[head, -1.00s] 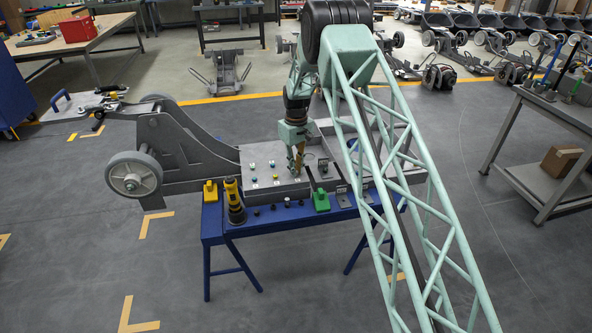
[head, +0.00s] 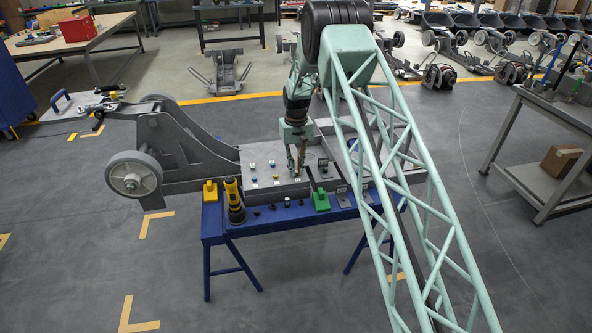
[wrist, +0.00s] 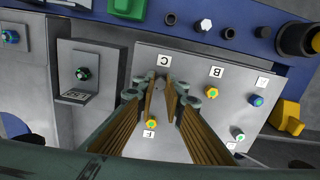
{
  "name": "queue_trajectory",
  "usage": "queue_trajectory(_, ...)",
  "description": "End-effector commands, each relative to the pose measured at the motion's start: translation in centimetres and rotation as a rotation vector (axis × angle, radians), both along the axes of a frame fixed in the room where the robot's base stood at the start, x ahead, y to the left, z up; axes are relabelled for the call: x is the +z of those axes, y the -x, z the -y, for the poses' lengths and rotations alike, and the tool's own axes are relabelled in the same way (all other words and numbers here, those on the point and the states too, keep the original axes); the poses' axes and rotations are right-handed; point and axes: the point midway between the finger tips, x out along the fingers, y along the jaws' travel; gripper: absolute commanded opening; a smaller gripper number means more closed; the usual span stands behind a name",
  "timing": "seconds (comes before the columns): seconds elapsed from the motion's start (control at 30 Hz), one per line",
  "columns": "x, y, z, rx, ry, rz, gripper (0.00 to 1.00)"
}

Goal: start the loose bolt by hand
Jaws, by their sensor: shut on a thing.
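My gripper (head: 298,165) points down over the grey chassis plate (head: 262,152).
The blue bench (head: 225,229) carries a yellow-and-black tool (head: 234,198), a yellow block (head: 210,192), a green block (head: 320,201) and small loose parts. A chassis wheel (head: 134,179) is at left.

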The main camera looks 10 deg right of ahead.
Motion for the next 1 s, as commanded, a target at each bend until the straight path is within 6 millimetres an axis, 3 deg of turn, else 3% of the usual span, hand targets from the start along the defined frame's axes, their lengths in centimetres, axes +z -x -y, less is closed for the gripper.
queue_trajectory(0.23, -0.17, 0.14, 0.0, -0.096, 0.0, -0.003, 0.03)
queue_trajectory(0.6, -0.15, 0.13, 0.0, -0.102, 0.0, -0.003, 0.03)
queue_trajectory(0.63, -0.14, 0.12, 0.0, -0.102, 0.0, -0.003, 0.13)
queue_trajectory(0.77, -0.1, 0.09, 0.0, -0.102, 0.0, -0.002, 0.25)
queue_trajectory(1.0, -0.04, 0.04, 0.0, -0.101, 0.0, -0.001, 0.26)
